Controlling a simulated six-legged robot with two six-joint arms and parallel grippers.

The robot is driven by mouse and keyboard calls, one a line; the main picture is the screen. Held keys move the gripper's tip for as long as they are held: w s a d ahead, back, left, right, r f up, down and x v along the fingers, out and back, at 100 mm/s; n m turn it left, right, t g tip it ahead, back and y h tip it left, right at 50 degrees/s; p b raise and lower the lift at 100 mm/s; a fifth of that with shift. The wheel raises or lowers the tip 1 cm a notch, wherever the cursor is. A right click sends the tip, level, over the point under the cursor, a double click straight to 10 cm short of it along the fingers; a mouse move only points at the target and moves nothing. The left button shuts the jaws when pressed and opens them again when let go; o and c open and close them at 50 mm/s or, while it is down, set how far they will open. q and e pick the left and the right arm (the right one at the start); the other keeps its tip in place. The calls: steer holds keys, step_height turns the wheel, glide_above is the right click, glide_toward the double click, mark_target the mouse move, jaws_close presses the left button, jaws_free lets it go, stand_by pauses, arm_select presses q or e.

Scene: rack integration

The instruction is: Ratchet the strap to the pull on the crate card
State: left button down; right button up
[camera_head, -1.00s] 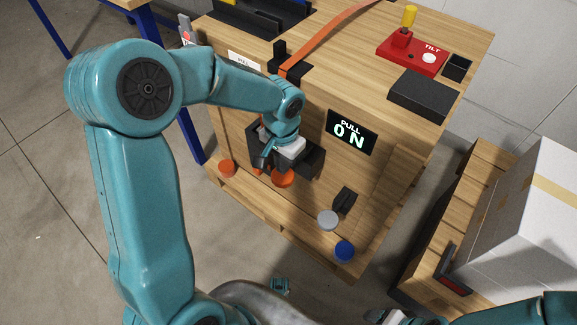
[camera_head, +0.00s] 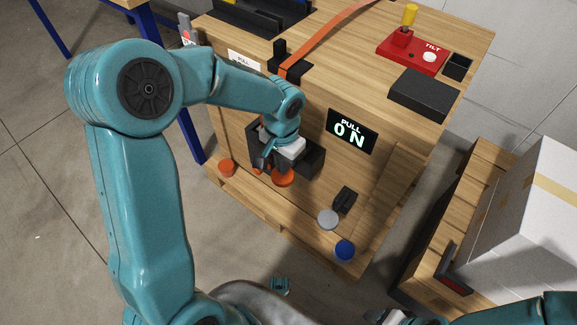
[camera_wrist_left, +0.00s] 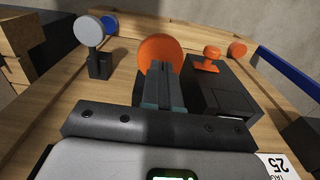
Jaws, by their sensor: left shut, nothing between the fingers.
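The wooden crate (camera_head: 300,215) has an orange strap (camera_head: 335,38) over its top, running down through a black bracket (camera_head: 290,66) at the front edge. A black ratchet housing (camera_head: 312,162) sits on the crate's front, with an orange disc (camera_head: 283,177) beside it. A black display (camera_head: 352,131) reads PULL 0 N. The white crate card (camera_head: 243,65) is partly hidden by my left arm; its value is unreadable. My left gripper (camera_head: 262,165) is shut and empty at the housing. In the left wrist view its fingers (camera_wrist_left: 165,88) point at the orange disc (camera_wrist_left: 160,53); contact is unclear.
A red TILT unit (camera_head: 412,55) and a black box (camera_head: 424,94) stand on the crate top. Orange, grey (camera_head: 328,219) and blue (camera_head: 344,250) discs are along the lower front. A white box (camera_head: 530,220) on a pallet stands at right.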

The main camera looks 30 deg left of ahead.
mark_target(283, 178)
arm_select(q)
steer(key=shift+f+b, duration=2.25)
steer(key=shift+f, duration=0.9)
steer(key=shift+r+p, duration=1.55)
steer(key=shift+r, duration=0.55)
steer(key=shift+r+p, duration=0.85)
steer(key=shift+r, duration=0.05)
steer(key=shift+f, duration=0.15)
